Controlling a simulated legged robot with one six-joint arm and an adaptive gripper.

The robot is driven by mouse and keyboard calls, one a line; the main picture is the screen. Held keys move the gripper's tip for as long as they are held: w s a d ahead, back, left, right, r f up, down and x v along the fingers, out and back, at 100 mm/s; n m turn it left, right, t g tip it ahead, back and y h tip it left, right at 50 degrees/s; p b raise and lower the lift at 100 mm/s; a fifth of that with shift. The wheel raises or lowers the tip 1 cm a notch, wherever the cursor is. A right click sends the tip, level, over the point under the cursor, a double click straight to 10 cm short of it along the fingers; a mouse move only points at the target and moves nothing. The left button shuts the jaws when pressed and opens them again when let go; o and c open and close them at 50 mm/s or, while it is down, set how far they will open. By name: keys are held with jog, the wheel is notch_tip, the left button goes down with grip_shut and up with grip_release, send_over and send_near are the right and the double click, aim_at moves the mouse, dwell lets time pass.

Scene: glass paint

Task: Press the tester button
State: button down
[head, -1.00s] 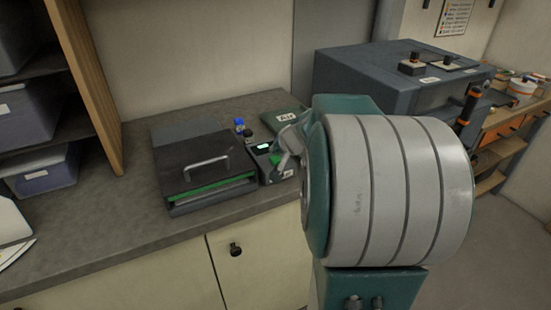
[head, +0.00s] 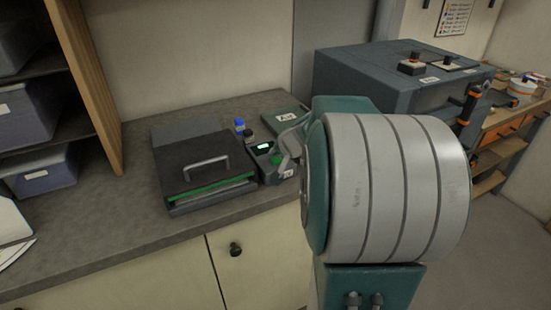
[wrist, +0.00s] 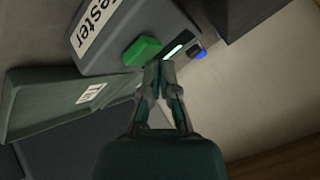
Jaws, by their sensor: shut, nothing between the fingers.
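The tester (head: 268,172) is a small grey box on the counter with a lit display (head: 264,147) and a green button (head: 277,159). In the wrist view the tester (wrist: 112,52) shows its "Tester" label, the green button (wrist: 143,50) and the bright display (wrist: 173,51). My gripper (wrist: 158,68) is shut and empty, its fingertips beside the button and near the display. Whether they touch the tester I cannot tell. In the head view my gripper (head: 287,150) is partly hidden by my arm, at the right side of the tester.
A dark lidded box (head: 205,160) with a handle stands left of the tester. Blue-topped (head: 239,125) and dark-topped (head: 249,133) small items stand behind it. A labelled green case (head: 284,117) lies behind my gripper. A large blue-grey cabinet (head: 375,75) stands to the right.

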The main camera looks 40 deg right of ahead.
aim_at(276, 159)
jog(key=shift+f, duration=0.5)
dwell(0.6)
jog(key=shift+r, duration=0.95)
jog(key=shift+r, duration=0.1)
jog(key=shift+r, duration=2.4)
